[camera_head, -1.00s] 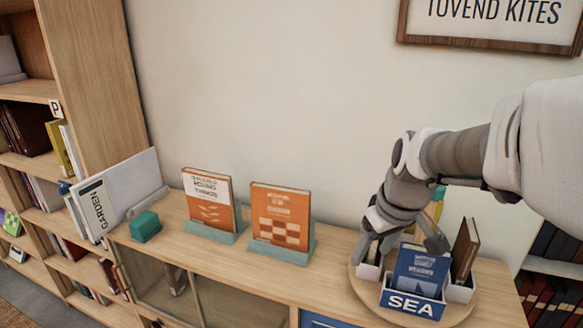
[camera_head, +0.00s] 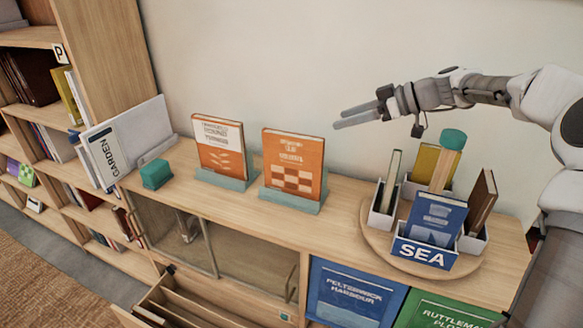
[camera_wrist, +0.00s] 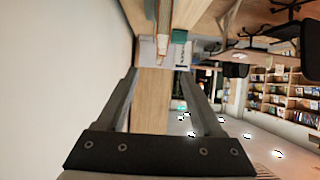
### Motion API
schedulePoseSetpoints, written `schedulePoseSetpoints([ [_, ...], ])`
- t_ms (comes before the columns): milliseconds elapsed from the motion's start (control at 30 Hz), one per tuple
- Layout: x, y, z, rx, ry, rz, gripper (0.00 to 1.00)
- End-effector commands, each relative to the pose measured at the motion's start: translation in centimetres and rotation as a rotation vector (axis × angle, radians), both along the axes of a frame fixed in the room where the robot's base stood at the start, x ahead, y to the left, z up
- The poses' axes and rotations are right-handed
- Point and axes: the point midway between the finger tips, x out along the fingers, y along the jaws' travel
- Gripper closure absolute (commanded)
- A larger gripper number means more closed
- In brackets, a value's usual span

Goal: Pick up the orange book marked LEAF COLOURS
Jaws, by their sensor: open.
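Two orange books stand upright on teal stands on the cabinet top in the head view. The left orange book (camera_head: 221,148) has a white upper cover and leaf-like shapes below. The right orange book (camera_head: 292,162) has a checkered block low on its cover. Their titles are too blurred for me to tell which says LEAF COLOURS. My gripper (camera_head: 338,118) is open and empty, above and right of the right book, fingers pointing left. In the wrist view the open fingers (camera_wrist: 160,74) frame bare wood, with a book seen edge-on (camera_wrist: 163,30) beyond.
A round turntable (camera_head: 372,236) at right holds a blue book in a SEA bin (camera_head: 423,254) and other upright books. A teal block (camera_head: 156,174) and white GARDEN binder (camera_head: 128,140) stand at left. A drawer (camera_head: 180,300) is open below. Bare top lies between books and turntable.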

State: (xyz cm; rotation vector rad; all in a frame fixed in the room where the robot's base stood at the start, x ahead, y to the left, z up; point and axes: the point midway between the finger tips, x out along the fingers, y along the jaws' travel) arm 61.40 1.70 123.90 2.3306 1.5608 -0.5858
Motion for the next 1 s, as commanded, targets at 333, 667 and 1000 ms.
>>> schedulePoseSetpoints([
  [333, 2.3, 6.4, -3.6, -0.001, 0.007, 0.005, 0.32],
  [667, 3.5, 9.1, -5.4, -0.003, 0.005, 0.002, 0.32],
  [1000, 4.5, 12.7, -7.8, -0.003, 0.005, 0.003, 0.32],
])
